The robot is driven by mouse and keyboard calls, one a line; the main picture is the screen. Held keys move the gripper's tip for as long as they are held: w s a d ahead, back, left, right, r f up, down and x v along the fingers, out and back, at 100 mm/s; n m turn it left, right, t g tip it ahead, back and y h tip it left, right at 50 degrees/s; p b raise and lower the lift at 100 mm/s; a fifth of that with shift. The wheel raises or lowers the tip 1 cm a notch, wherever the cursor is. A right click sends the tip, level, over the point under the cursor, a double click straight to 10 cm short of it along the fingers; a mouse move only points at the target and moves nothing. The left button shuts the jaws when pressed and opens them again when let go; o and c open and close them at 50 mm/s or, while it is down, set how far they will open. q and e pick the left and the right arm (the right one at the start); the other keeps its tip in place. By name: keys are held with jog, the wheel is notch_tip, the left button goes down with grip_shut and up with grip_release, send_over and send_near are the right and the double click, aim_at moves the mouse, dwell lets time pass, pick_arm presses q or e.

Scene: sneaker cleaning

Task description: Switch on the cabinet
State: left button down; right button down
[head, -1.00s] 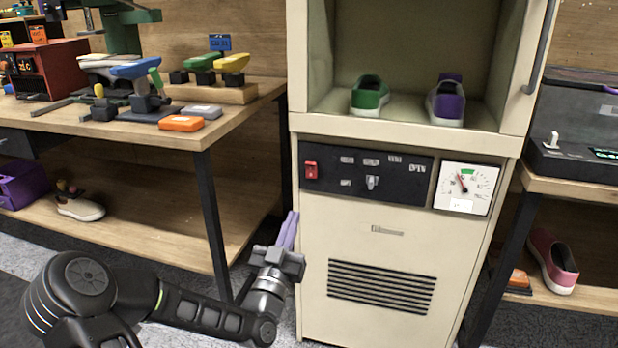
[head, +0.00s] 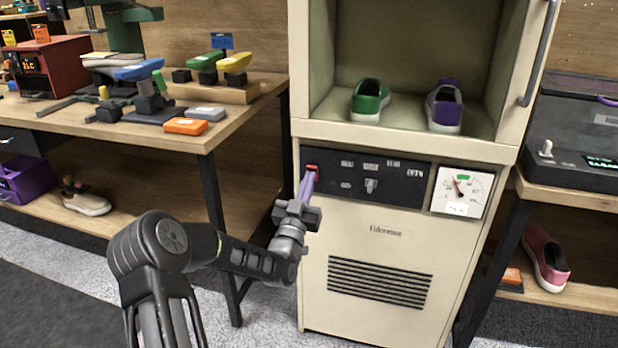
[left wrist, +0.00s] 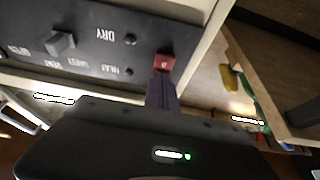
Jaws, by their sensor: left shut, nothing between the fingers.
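The cream cabinet (head: 380,236) stands in the middle of the head view, with a black control panel (head: 408,190) below its open upper compartment. A red rocker switch (head: 312,169) sits at the panel's left end. It also shows in the left wrist view (left wrist: 164,63). My left gripper (head: 306,180) is shut and empty, with its purple fingers pointing up at the switch. In the left wrist view the fingertips (left wrist: 163,76) are at the switch's edge; I cannot tell whether they touch it. My right gripper is not in view.
A green shoe (head: 369,101) and a purple shoe (head: 444,106) stand in the compartment. A wooden workbench (head: 190,136) stands close at left; another bench (head: 575,198) stands at right.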

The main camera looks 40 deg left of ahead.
pick_arm(q)
jog(key=shift+w+a+r, duration=0.1)
jog(key=shift+w+r, duration=0.05)
jog(key=shift+w, duration=0.1)
jog(key=r+g+p, duration=0.2)
jog(key=p, duration=0.3)
jog(key=shift+w+r+h, duration=0.1)
jog(key=shift+w+h, duration=0.1)
jog(key=shift+h, duration=0.1)
jog(key=shift+f+b, duration=0.4)
jog(key=shift+b, duration=0.3)
jog(key=shift+a+r, duration=0.1)
